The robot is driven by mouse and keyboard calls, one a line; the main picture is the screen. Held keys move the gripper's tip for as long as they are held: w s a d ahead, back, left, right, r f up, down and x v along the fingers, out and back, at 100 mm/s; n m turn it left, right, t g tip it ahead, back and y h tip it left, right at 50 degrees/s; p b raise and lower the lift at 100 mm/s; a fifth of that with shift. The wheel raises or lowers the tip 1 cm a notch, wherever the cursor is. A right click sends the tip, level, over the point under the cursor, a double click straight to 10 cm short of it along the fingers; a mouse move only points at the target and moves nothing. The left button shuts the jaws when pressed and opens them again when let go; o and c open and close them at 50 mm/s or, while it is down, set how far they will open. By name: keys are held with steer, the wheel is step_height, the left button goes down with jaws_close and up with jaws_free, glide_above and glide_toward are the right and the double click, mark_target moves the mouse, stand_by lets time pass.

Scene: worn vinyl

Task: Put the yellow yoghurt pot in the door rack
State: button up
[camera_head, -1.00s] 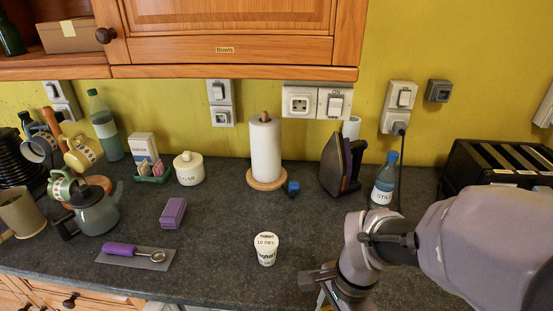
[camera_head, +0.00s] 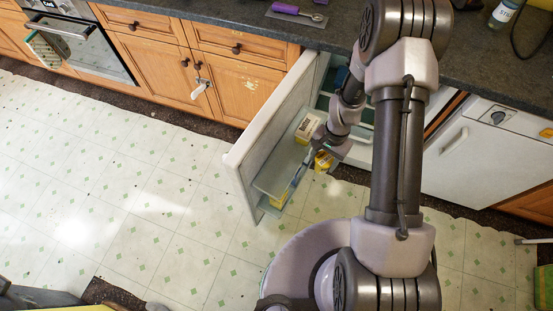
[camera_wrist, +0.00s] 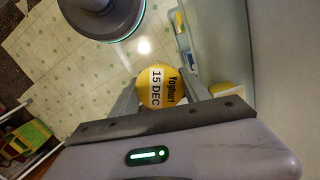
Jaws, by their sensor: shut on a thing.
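The yellow yoghurt pot (camera_wrist: 161,87) is held in my gripper (camera_head: 327,153), its lid reading "Yoghurt 15 DEC" toward the wrist camera. The fingers lie on either side of it. In the head view the pot (camera_head: 322,162) shows as a small yellow shape, partly hidden by the gripper. The fridge door stands open, and its door rack (camera_head: 270,185) is just left of the pot. The pot is apart from the rack in the wrist view, where the rack (camera_wrist: 184,45) runs along the right.
The rack holds a pale carton (camera_head: 307,128) and a yellow item (camera_head: 279,199) lower down. The open fridge door (camera_head: 270,105) juts out over the floor. Tiled floor (camera_head: 130,200) to its left is clear. The worktop (camera_head: 225,12) runs along the back.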

steer(key=shift+w+a+f+b, duration=0.4)
steer(key=shift+a+f+b, duration=0.45)
steer(key=shift+a, duration=1.45)
steer(key=shift+w+a+f+b, duration=0.35)
steer(key=shift+a+f+b, duration=0.55)
steer(key=shift+a, duration=1.4)
steer(key=shift+w+a+f+b, duration=0.4)
steer(key=shift+a+f+b, duration=0.45)
steer(key=shift+a, duration=1.45)
steer(key=o, duration=1.5)
steer(key=shift+o, duration=0.2)
step_height(320, 180, up, 12)
steer(key=w+p, duration=0.1)
steer(key=p, duration=0.4)
steer(key=shift+d+r, duration=0.2)
steer(key=shift+d, duration=0.25)
steer(key=shift+w, duration=0.1)
